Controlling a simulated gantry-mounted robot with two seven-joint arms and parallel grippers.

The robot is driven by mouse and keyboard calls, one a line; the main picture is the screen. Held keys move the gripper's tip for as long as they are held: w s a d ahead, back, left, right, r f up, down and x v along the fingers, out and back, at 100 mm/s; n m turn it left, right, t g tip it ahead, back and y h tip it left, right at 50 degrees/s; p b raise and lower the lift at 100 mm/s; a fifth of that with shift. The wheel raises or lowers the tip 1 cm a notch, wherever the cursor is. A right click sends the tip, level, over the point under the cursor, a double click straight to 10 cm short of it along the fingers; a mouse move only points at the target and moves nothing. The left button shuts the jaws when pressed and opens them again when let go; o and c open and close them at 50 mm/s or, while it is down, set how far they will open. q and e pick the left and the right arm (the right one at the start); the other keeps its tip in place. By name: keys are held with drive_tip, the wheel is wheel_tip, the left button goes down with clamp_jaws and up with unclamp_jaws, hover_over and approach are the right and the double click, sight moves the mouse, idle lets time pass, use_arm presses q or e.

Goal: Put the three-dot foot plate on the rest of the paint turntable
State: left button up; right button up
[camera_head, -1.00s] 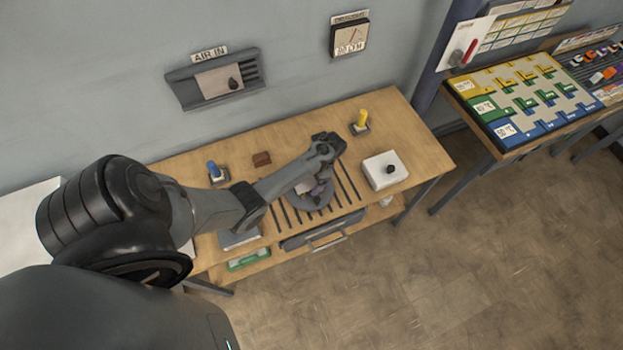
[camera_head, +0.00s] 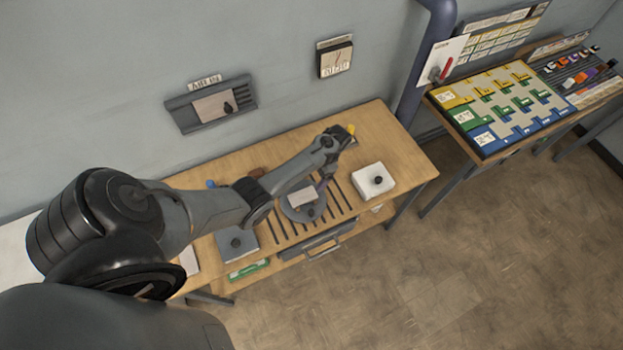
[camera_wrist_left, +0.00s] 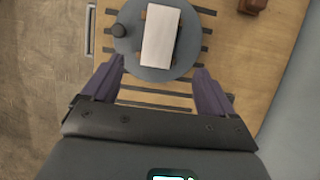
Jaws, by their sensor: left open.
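The paint turntable (camera_head: 298,214) is a round grey disc on the slatted part of the bench; it also shows in the left wrist view (camera_wrist_left: 184,68). The plate shows in the head view too (camera_head: 301,197). No dots can be made out on it. My left gripper (camera_wrist_left: 160,70) is open, its purple fingers apart and empty. They point toward the turntable, with the plate beyond the gap between them. My right gripper is not in view.
A yellow item (camera_head: 351,130) and a blue item (camera_head: 211,184) are partly hidden by my arm. A coloured board (camera_head: 512,103) lies on the right table.

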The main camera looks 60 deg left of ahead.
use_arm(q)
drive_tip(key=s+d+r+t, duration=0.4)
drive_tip(key=s+d+r, duration=0.4)
drive_tip(key=d, duration=0.3)
drive_tip(key=s+d+r+m+t, duration=0.1)
drive_tip(key=s+d+r+t, duration=0.3)
drive_tip(key=s+d+r, duration=0.3)
drive_tip(key=d+r, duration=0.4)
drive_tip(key=d, duration=0.1)
drive_tip(key=shift+s+d+h, duration=0.3)
drive_tip(key=shift+s, duration=0.1)
drive_tip(key=shift+r+p, duration=1.45)
